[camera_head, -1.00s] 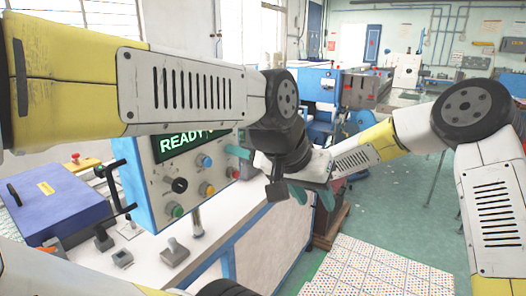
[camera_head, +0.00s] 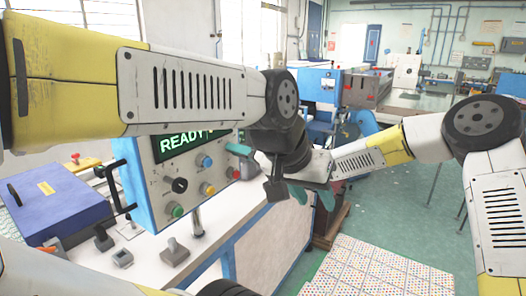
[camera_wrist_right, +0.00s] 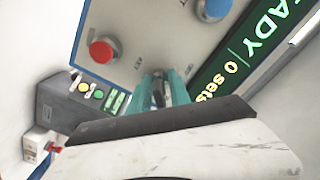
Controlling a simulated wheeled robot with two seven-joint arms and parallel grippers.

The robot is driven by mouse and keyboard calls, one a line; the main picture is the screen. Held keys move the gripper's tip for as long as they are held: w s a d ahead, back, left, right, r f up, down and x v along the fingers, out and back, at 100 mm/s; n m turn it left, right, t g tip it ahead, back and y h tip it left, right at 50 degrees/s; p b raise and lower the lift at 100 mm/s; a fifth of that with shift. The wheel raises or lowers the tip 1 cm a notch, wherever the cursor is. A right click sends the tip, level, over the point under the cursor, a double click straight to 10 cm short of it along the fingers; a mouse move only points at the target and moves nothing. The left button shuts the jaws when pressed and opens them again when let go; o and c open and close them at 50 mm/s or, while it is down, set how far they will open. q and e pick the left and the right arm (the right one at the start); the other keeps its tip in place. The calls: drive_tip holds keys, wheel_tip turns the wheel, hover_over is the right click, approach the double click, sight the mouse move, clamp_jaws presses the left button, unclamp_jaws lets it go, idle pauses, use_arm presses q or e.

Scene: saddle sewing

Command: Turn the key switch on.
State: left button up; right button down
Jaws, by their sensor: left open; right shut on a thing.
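The control panel (camera_head: 150,205) is a light box with blue edges, a lit READY display (camera_head: 183,143) and coloured knobs and buttons. My right gripper (camera_head: 239,150) is at the panel's right side, its teal fingers partly hidden behind my left arm. In the right wrist view, its fingers (camera_wrist_right: 164,92) are shut on the key switch (camera_wrist_right: 167,93) on the panel face. The fingers hide most of the key, so its angle is hard to tell. My left gripper (camera_head: 312,196) is open and empty, in front of the bench and away from the panel.
A red button (camera_wrist_right: 102,51) and a blue knob (camera_wrist_right: 212,9) are close to the right fingers. The display in the right wrist view reads 0 sets. My left arm crosses in front of the panel. A blue case (camera_head: 60,203) lies on the white bench (camera_head: 150,250).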

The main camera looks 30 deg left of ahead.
drive_tip(key=c, duration=1.6)
unclamp_jaws()
drive_tip(key=shift+o, duration=0.2)
drive_tip(key=d, duration=0.8)
drive_tip(key=shift+s, duration=0.3)
